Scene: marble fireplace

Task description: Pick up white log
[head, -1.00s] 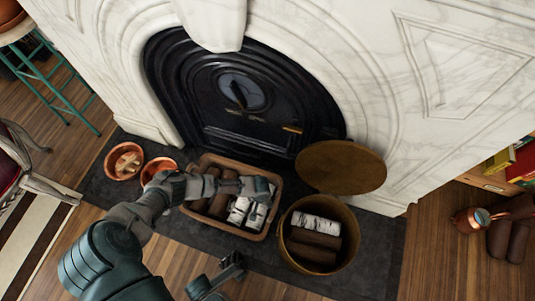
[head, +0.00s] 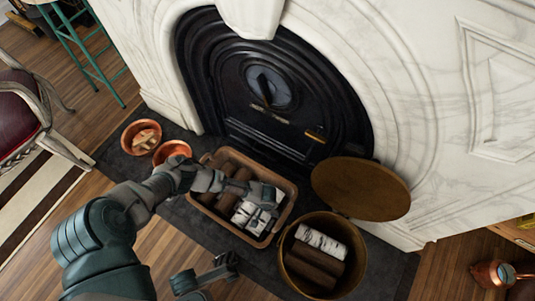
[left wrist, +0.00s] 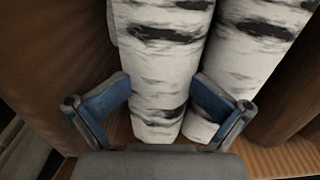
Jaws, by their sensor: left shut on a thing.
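Two white logs with dark bark marks lie side by side in the brown rectangular box (head: 222,227) in front of the fireplace. My left gripper (head: 266,197) reaches down into this box from the left. In the left wrist view, its blue-padded fingers (left wrist: 162,108) are shut around the end of one white log (left wrist: 160,60). The second white log (left wrist: 255,45) lies right beside it, partly behind the right finger. The held log still appears to be inside the box. My right gripper (head: 226,264) is small and dark at the bottom of the head view, away from the logs.
Brown logs (head: 228,200) share the box. A round bin (head: 290,268) to the right holds another white log (head: 320,243) and brown logs, with its round lid (head: 360,188) leaning behind. Copper bowls (head: 141,137) stand left. The black stove front (head: 270,90) is behind.

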